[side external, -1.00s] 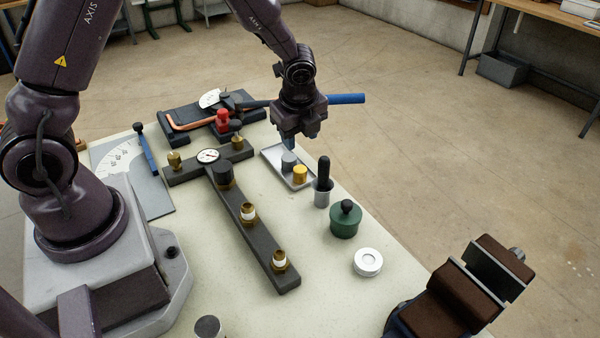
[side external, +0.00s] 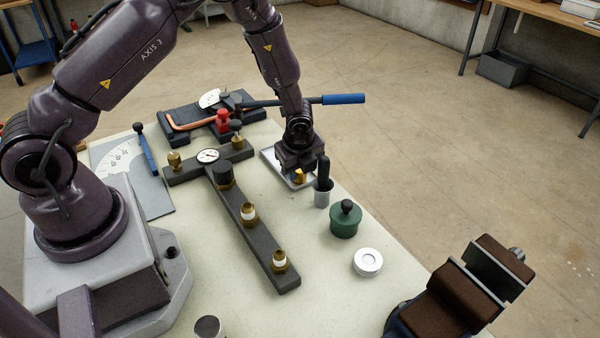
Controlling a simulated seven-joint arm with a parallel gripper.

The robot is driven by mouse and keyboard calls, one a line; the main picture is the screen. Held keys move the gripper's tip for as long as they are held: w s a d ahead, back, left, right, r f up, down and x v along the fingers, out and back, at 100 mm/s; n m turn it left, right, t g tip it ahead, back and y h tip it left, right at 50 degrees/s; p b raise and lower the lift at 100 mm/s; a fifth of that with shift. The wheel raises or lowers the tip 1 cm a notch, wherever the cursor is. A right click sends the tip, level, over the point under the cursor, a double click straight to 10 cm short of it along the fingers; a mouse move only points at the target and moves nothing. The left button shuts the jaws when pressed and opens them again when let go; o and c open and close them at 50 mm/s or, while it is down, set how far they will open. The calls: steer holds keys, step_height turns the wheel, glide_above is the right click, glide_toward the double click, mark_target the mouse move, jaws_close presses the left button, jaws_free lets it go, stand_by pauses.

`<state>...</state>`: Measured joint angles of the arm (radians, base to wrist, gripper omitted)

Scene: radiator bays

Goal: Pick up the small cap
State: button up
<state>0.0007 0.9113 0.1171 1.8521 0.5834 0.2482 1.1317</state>
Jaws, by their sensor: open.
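The shallow light-grey tray (side external: 269,154) sits on the bench right of the dark manifold, mostly hidden under my gripper. A gold cap (side external: 299,178) shows in it just below my gripper, partly covered. A grey cap stood beside it in the earlier view and is now hidden behind my gripper. I cannot tell which of the two is the small cap. My gripper (side external: 296,175) is low over the tray, pointing down, with its jaws open. The fingertips are mostly hidden, and I cannot tell whether they touch a cap.
A black-handled tool in a grey holder (side external: 322,184) stands close right of my gripper. The blue-handled bender (side external: 343,99) reaches behind my arm. The manifold (side external: 250,215) lies to the left. A green pot (side external: 345,220), a white ring (side external: 368,262) and a vise (side external: 462,290) are nearer.

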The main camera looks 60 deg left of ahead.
steer(key=shift+a+f, duration=0.1)
steer(key=shift+f, duration=0.35)
steer(key=c, duration=0.6)
steer(key=shift+o, duration=0.2)
